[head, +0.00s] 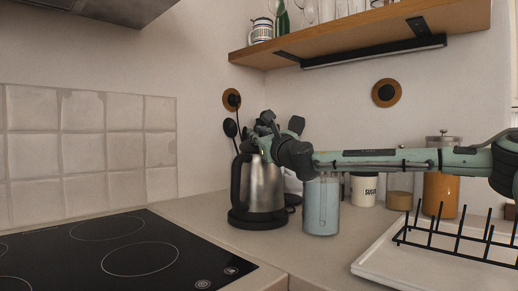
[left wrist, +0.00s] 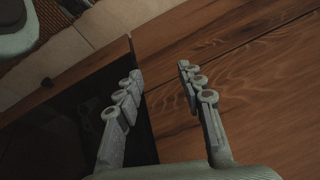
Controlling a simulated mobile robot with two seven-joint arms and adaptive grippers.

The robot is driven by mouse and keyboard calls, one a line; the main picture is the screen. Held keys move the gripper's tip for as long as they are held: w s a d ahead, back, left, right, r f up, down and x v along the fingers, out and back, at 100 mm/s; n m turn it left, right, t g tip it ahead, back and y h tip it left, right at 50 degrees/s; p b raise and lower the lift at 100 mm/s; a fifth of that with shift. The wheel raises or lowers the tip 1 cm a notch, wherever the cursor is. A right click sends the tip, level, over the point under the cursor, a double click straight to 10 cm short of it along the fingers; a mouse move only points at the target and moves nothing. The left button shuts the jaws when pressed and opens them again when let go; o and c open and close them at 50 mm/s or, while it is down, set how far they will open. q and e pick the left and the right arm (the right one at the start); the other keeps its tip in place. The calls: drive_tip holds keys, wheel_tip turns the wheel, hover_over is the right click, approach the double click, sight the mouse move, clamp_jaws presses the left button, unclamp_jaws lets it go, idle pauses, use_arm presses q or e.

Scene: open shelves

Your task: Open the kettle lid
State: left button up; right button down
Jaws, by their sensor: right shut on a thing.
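The kettle (head: 264,188) is a steel jug with a black handle on its left side. It stands upright on a black base on the counter, behind and right of the hob, in the head view. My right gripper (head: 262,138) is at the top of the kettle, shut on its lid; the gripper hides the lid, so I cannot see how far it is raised. My left gripper (left wrist: 157,70) shows only in the left wrist view, open with nothing between its fingers, over a brown wooden surface.
A glass jar (head: 321,208) stands close right of the kettle, under my right arm. A sugar canister (head: 364,190) and an orange-filled jar (head: 440,192) stand behind. A dish rack (head: 455,238) is at front right. The black hob (head: 110,250) is at left; a wooden shelf (head: 350,38) hangs above.

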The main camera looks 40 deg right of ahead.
use_arm(q)
drive_tip(key=shift+t, duration=0.5)
drive_tip(key=r, duration=0.1)
drive_tip(key=r+b, duration=0.1)
drive_tip(key=r, duration=0.1)
drive_tip(key=d+r, duration=0.1)
drive_tip(key=r, duration=0.1)
drive_tip(key=shift+r+b, duration=0.1)
drive_tip(key=shift+b, duration=0.2)
use_arm(e)
drive_tip(key=shift+s+a+r+n+t, duration=0.1)
drive_tip(key=shift+a+r+n+t, duration=0.25)
drive_tip(key=shift+n+t, duration=0.3)
drive_tip(key=c, duration=1.4)
unclamp_jaws()
drive_tip(key=shift+c, duration=0.2)
drive_tip(key=shift+s, duration=0.15)
drive_tip(key=v, duration=1.1)
drive_tip(key=shift+s, duration=0.4)
use_arm(q)
drive_tip(key=shift+s+a, duration=0.1)
use_arm(e)
drive_tip(key=shift+a+f, duration=0.1)
drive_tip(key=shift+f, duration=0.05)
